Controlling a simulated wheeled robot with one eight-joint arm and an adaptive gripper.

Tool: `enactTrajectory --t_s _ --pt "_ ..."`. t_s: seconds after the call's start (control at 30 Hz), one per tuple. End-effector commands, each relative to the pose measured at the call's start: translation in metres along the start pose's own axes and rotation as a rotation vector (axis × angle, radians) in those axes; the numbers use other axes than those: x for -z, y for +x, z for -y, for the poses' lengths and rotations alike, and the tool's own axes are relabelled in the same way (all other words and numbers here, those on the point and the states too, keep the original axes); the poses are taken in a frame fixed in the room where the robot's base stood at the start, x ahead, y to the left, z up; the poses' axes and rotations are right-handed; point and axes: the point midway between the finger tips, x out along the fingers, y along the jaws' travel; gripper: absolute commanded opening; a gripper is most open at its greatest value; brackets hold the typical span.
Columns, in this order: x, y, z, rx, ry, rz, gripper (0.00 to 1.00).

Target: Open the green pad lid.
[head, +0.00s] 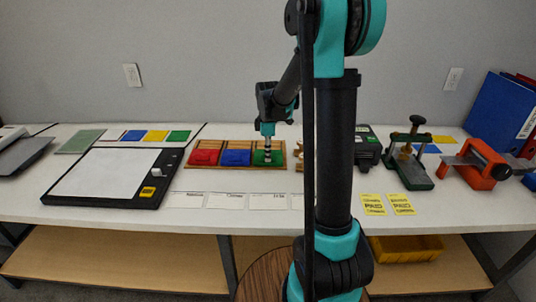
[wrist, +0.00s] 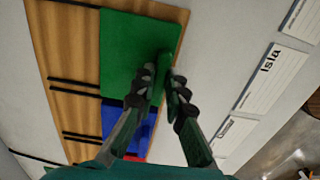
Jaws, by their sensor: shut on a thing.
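The green pad lid (head: 275,158) is the right one of three coloured pads in a wooden tray (head: 222,143). In the wrist view the green lid (wrist: 125,50) lies flat, with a narrow green strip along its edge between my fingertips. My gripper (head: 267,148) points down over the green pad. In the wrist view my gripper (wrist: 164,74) is shut on that edge of the lid. The lid looks closed. The pad under it is hidden.
The blue pad (head: 236,157) and red pad (head: 204,157) sit to the left. Name cards (head: 227,201) lie in front of the tray. A black board with paper (head: 140,195) lies at left. A green press (head: 412,172) and orange clamp (head: 478,178) stand at right.

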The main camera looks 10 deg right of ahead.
Motion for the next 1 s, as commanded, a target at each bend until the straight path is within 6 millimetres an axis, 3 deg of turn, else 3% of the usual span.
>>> enactTrajectory --t_s 0.13,0.4,0.5,0.87,0.9,1.0 --pt "0.000 0.000 -0.011 0.000 0.001 0.000 0.00" --pt "0.000 -0.001 -0.062 0.000 0.001 0.000 0.00" --pt "0.000 0.000 -0.073 0.000 0.000 0.000 0.00" --pt "0.000 0.000 -0.078 0.000 0.000 0.000 0.00" --pt "0.000 0.000 -0.078 0.000 0.000 0.000 0.15" --pt "0.000 0.000 -0.078 0.000 0.000 0.000 0.28"
